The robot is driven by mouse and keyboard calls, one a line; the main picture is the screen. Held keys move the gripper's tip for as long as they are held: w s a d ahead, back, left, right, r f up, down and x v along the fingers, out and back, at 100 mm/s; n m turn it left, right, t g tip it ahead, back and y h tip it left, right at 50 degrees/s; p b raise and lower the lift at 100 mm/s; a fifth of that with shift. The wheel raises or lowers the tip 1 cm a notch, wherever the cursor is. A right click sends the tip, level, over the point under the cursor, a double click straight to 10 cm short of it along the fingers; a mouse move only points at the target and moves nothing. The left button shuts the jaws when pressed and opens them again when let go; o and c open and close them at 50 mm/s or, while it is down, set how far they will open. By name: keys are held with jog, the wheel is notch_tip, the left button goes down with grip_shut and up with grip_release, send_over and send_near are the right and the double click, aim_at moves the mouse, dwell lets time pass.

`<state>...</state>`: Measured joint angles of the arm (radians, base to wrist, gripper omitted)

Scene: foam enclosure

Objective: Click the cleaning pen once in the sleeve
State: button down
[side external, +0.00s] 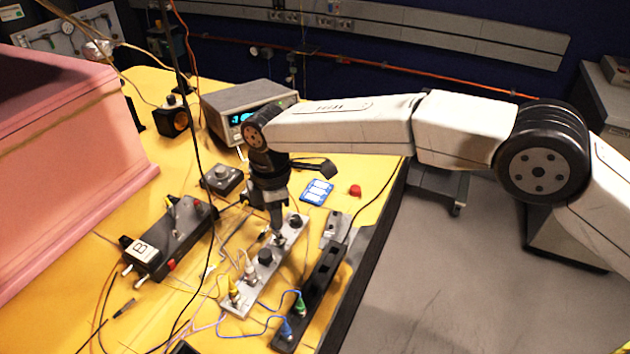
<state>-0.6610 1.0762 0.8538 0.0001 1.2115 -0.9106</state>
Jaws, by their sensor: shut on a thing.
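My gripper (276,212) points down over the far half of a narrow light-grey panel (239,303) and is shut on a slim thing, taken as the cleaning pen (279,238). Only a small dark end of it shows below the fingertips, close to the panel's top; the rest is hidden by the gripper. The sleeve is too small to make out. I cannot tell whether the pen's tip is inside it or just above it. The panel also bears black knobs, a white plug and a yellow plug (234,290).
A black strip (324,283) with green and blue plugs lies right of the panel, near the table edge. A dark box marked B (165,245) lies left. Loose cables surround the panel. A pink foam block (95,165) fills the left; an instrument (225,106) stands behind.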

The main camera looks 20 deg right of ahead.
jog(key=shift+f, duration=0.6)
jog(key=c, duration=1.1)
grip_release()
grip_shut()
jog(key=shift+f, duration=0.2)
jog(key=shift+r, duration=0.15)
jog(key=shift+r, duration=2.95)
